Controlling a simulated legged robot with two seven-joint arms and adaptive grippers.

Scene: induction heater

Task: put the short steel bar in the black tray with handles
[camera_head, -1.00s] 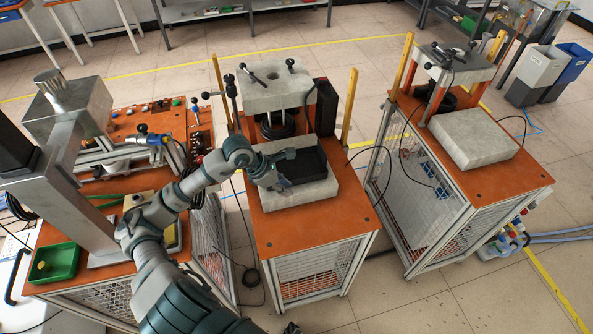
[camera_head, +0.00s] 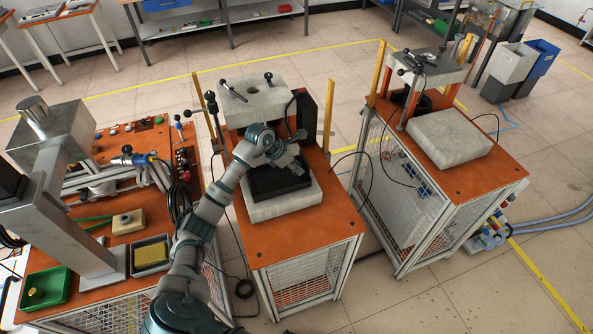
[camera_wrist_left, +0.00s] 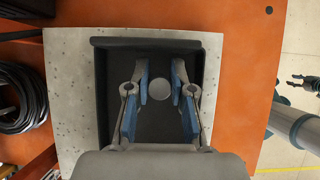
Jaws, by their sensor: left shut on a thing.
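The black tray (camera_head: 268,190) rests on a pale stone slab on the middle orange table. In the left wrist view the tray (camera_wrist_left: 102,80) lies below my gripper. My left gripper (camera_head: 300,160) is over the tray. In the wrist view its blue-padded fingers (camera_wrist_left: 162,80) are shut on the short steel bar (camera_wrist_left: 161,93), which shows as a grey disc, seen end-on between them. The bar cannot be made out in the head view. A dark claw shape at the wrist view's right edge looks like my right gripper (camera_wrist_left: 304,82); its state is unclear.
A press with a stone top (camera_head: 248,100) stands right behind the tray, with yellow posts (camera_head: 327,117) beside it. Black cables hang close by. The left table holds a green tray (camera_head: 45,288) and a yellow block (camera_head: 150,254). Bare orange surface lies in front of the slab.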

